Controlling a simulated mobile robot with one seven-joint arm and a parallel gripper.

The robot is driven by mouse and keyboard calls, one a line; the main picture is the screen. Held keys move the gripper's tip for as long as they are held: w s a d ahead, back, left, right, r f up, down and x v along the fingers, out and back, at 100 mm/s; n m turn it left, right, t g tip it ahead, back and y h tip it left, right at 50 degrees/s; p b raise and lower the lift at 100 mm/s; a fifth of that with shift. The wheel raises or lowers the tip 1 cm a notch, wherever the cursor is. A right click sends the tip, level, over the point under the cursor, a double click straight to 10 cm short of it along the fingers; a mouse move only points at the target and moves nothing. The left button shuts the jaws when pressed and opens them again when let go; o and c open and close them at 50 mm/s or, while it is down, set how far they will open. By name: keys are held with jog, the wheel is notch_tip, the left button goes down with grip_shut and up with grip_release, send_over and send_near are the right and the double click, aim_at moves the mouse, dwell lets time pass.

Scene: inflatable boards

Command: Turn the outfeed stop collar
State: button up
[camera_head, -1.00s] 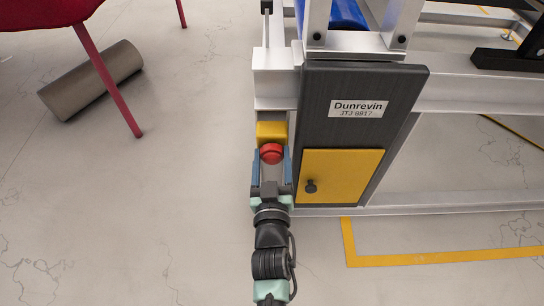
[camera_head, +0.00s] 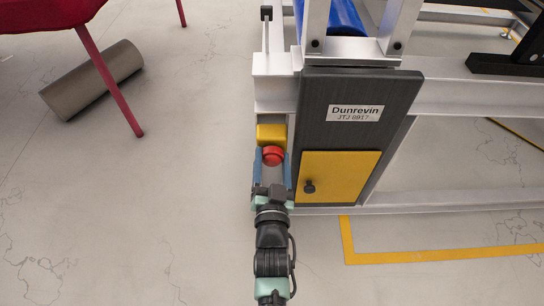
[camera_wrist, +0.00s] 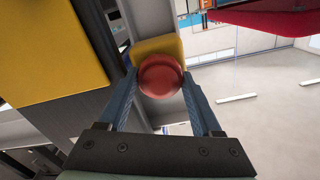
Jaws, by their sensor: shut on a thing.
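The stop collar appears as a round red knob (camera_head: 273,156) on a yellow box (camera_head: 271,133), fixed to the left side of the machine frame. My gripper (camera_head: 272,163) reaches up to it from below, one blue finger on each side of the knob. In the wrist view the red knob (camera_wrist: 160,76) sits between the two finger ends, with the yellow box (camera_wrist: 158,48) behind it. My gripper (camera_wrist: 161,80) is shut on the knob. The fingers cover its sides, and its turn angle cannot be read.
A dark cabinet (camera_head: 354,110) labelled Dunrevin, with a yellow door (camera_head: 339,178), stands close to the right of my gripper. A grey cylinder (camera_head: 92,80) lies on the floor beside a red-legged chair (camera_head: 108,79).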

jog(key=shift+m, duration=0.3)
jog(key=o, duration=1.4)
jog(key=s+p, duration=0.3)
jog(key=s, duration=1)
